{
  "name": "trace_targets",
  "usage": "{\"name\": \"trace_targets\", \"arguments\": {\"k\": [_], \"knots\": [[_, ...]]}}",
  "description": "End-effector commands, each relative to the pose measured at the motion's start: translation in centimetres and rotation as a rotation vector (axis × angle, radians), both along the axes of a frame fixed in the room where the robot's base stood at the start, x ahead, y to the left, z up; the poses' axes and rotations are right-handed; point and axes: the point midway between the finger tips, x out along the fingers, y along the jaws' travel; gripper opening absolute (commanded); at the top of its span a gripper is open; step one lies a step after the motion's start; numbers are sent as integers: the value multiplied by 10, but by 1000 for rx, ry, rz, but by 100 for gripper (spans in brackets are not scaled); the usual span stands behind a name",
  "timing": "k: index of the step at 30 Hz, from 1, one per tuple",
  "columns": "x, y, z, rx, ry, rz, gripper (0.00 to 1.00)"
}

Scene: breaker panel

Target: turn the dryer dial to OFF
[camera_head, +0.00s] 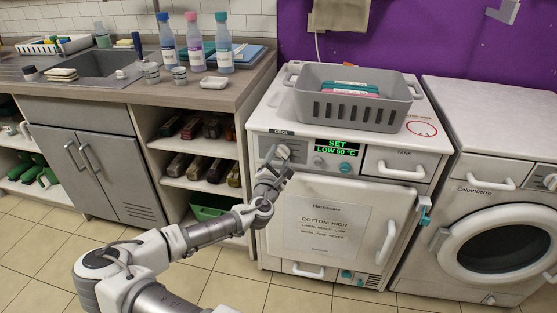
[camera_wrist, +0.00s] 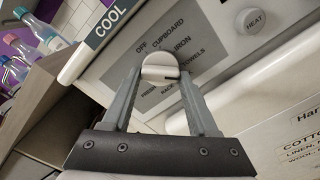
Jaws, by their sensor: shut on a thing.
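The dryer dial (camera_wrist: 160,66) is a round white knob on the dryer's front panel, with a dark mark near its right side in the wrist view. Around it are printed the words OFF, CUPBOARD, IRON and TOWELS, with OFF at its upper left; the lower lettering is partly covered. In the head view the dial (camera_head: 283,151) is at the left of the dryer's panel. My gripper (camera_wrist: 162,74) is shut on the dial, one finger on each side. It also shows in the head view (camera_head: 278,167), reaching up to the panel.
The dryer display (camera_head: 337,147) reads SET LOW 50 °C. A COOL label (camera_wrist: 109,24) is on the panel edge, and a HEAT button (camera_wrist: 254,21) is right of the dial. A grey basket (camera_head: 358,109) stands on the dryer (camera_head: 265,112). A washer (camera_head: 465,190) is to the right.

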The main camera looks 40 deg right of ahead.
Motion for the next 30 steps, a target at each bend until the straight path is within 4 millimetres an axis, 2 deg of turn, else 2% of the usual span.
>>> {"name": "trace_targets", "arguments": {"k": [30], "knots": [[-4,-4,-2,-629,735,-2,4]]}}
